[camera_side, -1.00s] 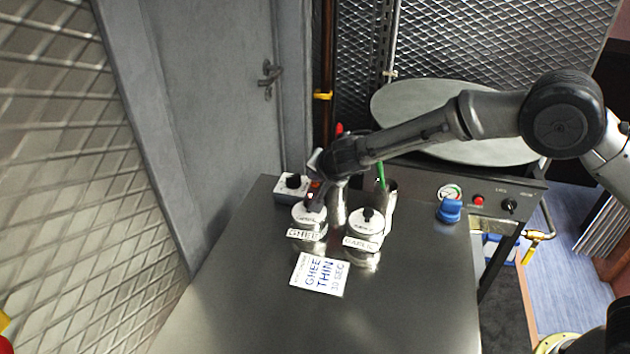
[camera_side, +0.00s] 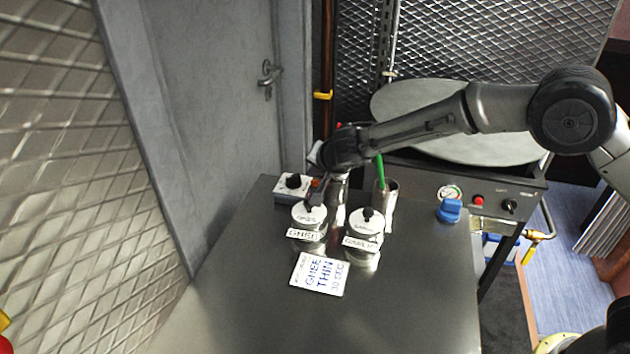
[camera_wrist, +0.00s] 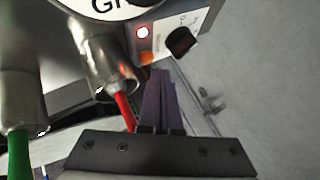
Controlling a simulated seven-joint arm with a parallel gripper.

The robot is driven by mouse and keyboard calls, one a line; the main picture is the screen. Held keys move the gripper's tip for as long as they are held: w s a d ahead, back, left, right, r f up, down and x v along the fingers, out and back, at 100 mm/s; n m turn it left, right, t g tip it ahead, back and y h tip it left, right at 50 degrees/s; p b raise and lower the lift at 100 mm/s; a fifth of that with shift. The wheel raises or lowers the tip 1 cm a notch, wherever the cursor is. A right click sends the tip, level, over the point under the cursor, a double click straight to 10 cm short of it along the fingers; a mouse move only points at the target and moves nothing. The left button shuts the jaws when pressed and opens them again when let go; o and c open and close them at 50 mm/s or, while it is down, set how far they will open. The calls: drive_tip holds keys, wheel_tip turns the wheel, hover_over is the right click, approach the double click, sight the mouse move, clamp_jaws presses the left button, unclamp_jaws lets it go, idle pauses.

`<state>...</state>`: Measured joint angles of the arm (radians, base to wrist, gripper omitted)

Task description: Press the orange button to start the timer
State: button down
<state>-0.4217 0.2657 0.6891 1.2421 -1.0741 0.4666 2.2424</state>
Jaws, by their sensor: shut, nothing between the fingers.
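The timer box (camera_side: 285,192) is a small pale box with a black knob (camera_side: 293,181), at the back left of the steel counter. In the wrist view its orange button (camera_wrist: 147,58) sits beside the black knob (camera_wrist: 181,41), near a small light (camera_wrist: 143,32) with a red rim and white centre. My gripper (camera_wrist: 160,74) is shut and empty, its fingertips just short of the orange button in the picture. I cannot tell the height gap. In the side view my gripper (camera_side: 317,198) is behind the ghee jar, beside the box, and partly covers the button's area.
A ghee jar (camera_side: 309,219) and a second labelled jar (camera_side: 364,224) stand in front. Steel holders with a red handle (camera_wrist: 123,108) and a green handle (camera_side: 380,170) stand close by. A handwritten card (camera_side: 319,275) lies in front; the front counter is clear.

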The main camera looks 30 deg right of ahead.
drive_tip(key=shift+r, duration=2.5)
drive_tip(key=s+r+n+t+h, duration=0.1)
drive_tip(key=s+r, duration=0.1)
drive_tip(key=r, duration=0.3)
drive_tip(key=s+r+n+t, duration=0.1)
drive_tip(key=s+r, duration=0.2)
drive_tip(key=r, duration=0.1)
drive_tip(key=s+d+r+n+g, duration=0.2)
drive_tip(key=s+d+r+g, duration=0.1)
drive_tip(key=s+d, duration=1)
drive_tip(key=s+d+f+n, duration=0.1)
drive_tip(key=s+f+n, duration=0.1)
drive_tip(key=s, duration=0.6)
drive_tip(key=s+d+f+n+g+y, duration=0.1)
drive_tip(key=s+f+n, duration=0.1)
drive_tip(key=s, duration=0.6)
drive_tip(key=s+d+f+n+g+y, duration=0.1)
drive_tip(key=s+f+n, duration=0.1)
drive_tip(key=s, duration=0.6)
drive_tip(key=shift+d+n, duration=0.3)
drive_tip(key=shift+n, duration=0.1)
